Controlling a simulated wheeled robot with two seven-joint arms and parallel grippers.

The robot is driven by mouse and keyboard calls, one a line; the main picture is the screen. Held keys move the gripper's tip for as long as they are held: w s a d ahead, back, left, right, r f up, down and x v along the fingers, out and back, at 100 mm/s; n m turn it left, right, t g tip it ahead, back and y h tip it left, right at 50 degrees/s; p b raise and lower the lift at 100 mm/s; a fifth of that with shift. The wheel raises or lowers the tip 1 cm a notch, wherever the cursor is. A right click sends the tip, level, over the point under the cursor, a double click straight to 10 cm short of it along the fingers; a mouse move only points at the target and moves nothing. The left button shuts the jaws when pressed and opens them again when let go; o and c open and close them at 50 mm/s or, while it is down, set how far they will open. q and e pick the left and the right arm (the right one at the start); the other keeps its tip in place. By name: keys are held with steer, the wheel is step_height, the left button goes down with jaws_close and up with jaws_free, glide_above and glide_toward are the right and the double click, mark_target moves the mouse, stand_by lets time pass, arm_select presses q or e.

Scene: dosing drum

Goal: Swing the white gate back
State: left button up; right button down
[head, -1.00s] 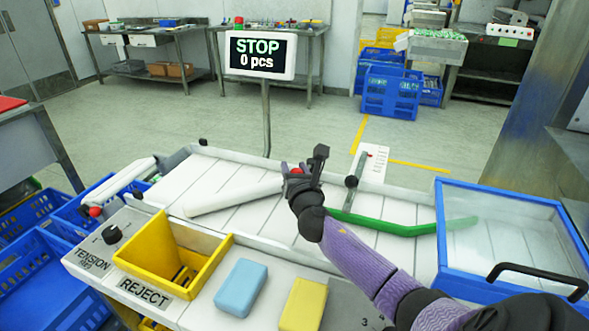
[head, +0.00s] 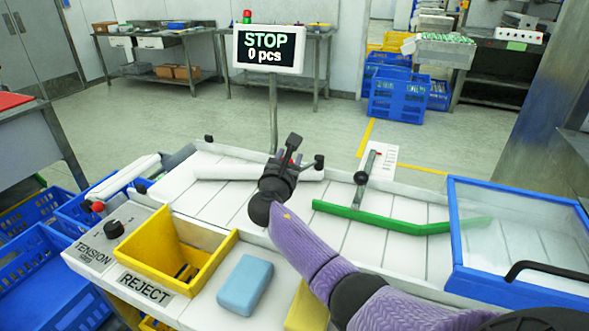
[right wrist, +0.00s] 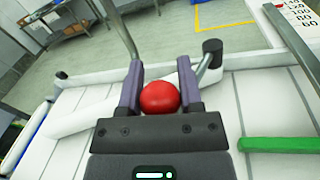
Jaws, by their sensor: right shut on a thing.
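The white gate (head: 235,173) is a long pale bar lying along the far side of the white slatted belt, almost parallel to its back rail. In the right wrist view the gate (right wrist: 85,118) runs leftward from beside the jaws. My right gripper (head: 289,154) is at the gate's right part, partly covering it. In the right wrist view its jaws (right wrist: 160,88) are shut around a red ball knob (right wrist: 160,98). A short metal lever with a black cap (right wrist: 212,47) stands just right of the jaws. My left gripper is not in view.
A green bar (head: 385,222) crosses the belt to the right, by a blue-framed clear cover (head: 452,235). A yellow reject bin (head: 222,262) and blue block (head: 245,285) are at the front. The STOP display (head: 268,49) stands behind the belt on a post.

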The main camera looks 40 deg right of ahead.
steer(key=shift+w+f+m+g+h+b, duration=0.4)
steer(key=shift+m+g+b, duration=0.1)
steer(key=shift+g+b, duration=0.1)
steer(key=shift+w+d+r+m+g+h+b, duration=0.15)
steer(key=shift+w+m+g+h+b, duration=0.35)
steer(key=shift+m+g+b, duration=0.3)
steer(key=g+b, duration=0.1)
steer(key=w+m+g+b, duration=0.1)
steer(key=shift+w+d+h+b, duration=0.1)
steer(key=shift+d+h+b, duration=0.1)
steer(key=shift+h+b, duration=0.2)
steer(key=shift+w+m+g+b, duration=0.1)
steer(key=shift+m+g+b, duration=0.2)
steer(key=shift+g+b, duration=0.25)
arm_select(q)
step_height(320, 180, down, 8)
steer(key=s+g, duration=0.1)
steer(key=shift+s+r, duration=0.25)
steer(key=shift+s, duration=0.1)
arm_select(e)
steer(key=shift+r, duration=0.25)
